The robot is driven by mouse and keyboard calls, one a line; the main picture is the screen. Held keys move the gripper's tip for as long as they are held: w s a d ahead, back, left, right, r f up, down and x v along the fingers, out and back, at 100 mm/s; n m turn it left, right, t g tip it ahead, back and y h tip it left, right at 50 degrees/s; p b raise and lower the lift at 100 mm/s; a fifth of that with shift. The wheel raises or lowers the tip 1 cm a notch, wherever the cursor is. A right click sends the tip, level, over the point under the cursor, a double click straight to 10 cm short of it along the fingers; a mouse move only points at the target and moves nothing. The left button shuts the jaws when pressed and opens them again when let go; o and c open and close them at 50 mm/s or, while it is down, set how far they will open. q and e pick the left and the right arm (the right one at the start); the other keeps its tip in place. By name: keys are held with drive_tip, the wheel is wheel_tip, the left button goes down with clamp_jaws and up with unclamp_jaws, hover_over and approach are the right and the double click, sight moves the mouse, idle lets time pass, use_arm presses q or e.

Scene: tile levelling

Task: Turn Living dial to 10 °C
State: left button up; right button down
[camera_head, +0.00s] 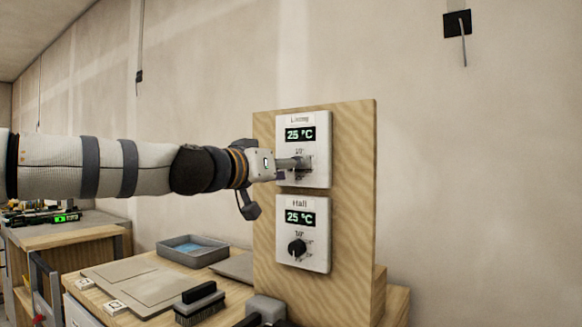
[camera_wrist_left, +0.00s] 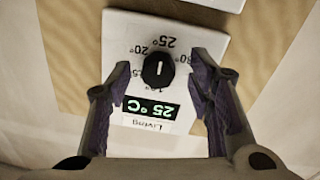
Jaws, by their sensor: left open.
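The Living thermostat (camera_head: 315,134) is the upper white unit on an upright wooden board, and its display reads 25 °C. Its black dial (camera_wrist_left: 158,70) shows in the left wrist view, with a white pointer line and marks around it including 20°, 25° and 30°. In the head view this dial is hidden behind my left gripper (camera_head: 299,163). In the wrist view my left gripper (camera_wrist_left: 160,80) is open, with one finger on each side of the dial and gaps between. The Hall thermostat (camera_head: 318,240) is below, reading 25 °C, with its own black dial (camera_head: 297,248).
The wooden board (camera_head: 354,200) stands on a workbench. On the bench to the left are a grey tray (camera_head: 172,250) with something blue inside, flat grey tiles (camera_head: 137,287) and a black-handled brush (camera_head: 200,304). A plain wall is behind.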

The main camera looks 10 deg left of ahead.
use_arm(q)
drive_tip(key=shift+w+d+r, duration=0.1)
drive_tip(key=shift+w+d, duration=0.15)
drive_tip(key=shift+w, duration=0.15)
clamp_jaws()
drive_tip(key=shift+n, duration=0.3)
